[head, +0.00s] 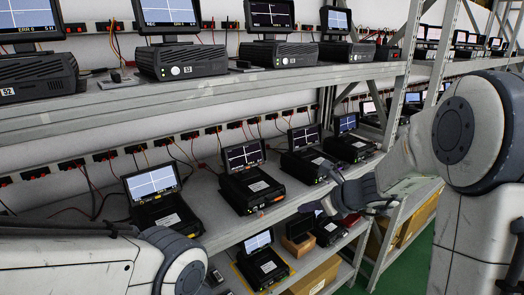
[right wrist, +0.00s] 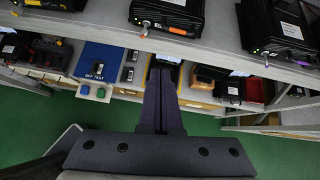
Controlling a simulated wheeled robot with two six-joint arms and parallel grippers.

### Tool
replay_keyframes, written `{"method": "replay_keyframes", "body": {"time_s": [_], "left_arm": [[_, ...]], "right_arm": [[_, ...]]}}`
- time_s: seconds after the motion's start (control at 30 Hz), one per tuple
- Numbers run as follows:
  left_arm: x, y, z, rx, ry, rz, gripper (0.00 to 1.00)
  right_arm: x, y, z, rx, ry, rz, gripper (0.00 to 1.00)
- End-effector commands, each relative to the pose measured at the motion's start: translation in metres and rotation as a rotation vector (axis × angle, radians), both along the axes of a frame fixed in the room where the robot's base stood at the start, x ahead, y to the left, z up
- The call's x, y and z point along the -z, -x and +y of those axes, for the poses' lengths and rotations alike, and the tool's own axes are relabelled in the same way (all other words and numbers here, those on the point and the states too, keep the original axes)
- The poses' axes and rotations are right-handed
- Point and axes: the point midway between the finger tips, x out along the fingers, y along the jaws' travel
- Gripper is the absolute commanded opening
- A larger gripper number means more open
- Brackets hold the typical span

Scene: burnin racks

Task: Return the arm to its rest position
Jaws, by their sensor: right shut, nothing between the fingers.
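My right arm comes in from the right in the head view, its elbow raised and its forearm reaching left. The right gripper (head: 335,190) is dark grey and is in front of the middle shelf's edge, near the devices there. In the right wrist view its two fingers (right wrist: 160,78) lie together, shut and empty, pointing toward the shelves. My left arm shows at the bottom left of the head view as pale links and a round joint. I do not see the left gripper's fingers.
The upper shelf (head: 150,98) and the middle shelf (head: 215,240) hold several black devices with small screens. A lower shelf has more devices and a cardboard box (head: 315,278). The right wrist view shows a blue panel (right wrist: 98,62) marked "OFF TEST". Green floor (right wrist: 80,120) is open below.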

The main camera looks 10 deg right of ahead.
Motion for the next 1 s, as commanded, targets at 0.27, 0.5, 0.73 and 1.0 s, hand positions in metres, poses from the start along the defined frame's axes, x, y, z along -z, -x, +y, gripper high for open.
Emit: {"method": "replay_keyframes", "body": {"time_s": [0.27,0.5,0.73,1.0], "left_arm": [[0.021,0.000,0.000,0.000,0.000,0.000,0.50],[0.041,0.000,0.000,0.000,0.000,0.000,0.50],[0.048,0.000,0.000,0.000,0.000,0.000,0.50],[0.049,0.000,0.000,0.000,0.000,0.000,0.50]], "right_arm": [[0.020,0.119,0.143,-0.971,0.420,-0.189,0.00],[0.055,0.267,0.170,-2.098,0.843,-0.547,0.00],[0.069,0.313,0.141,-2.710,1.056,-0.786,0.00],[0.070,0.316,0.137,-2.794,1.085,-0.819,0.00]]}}
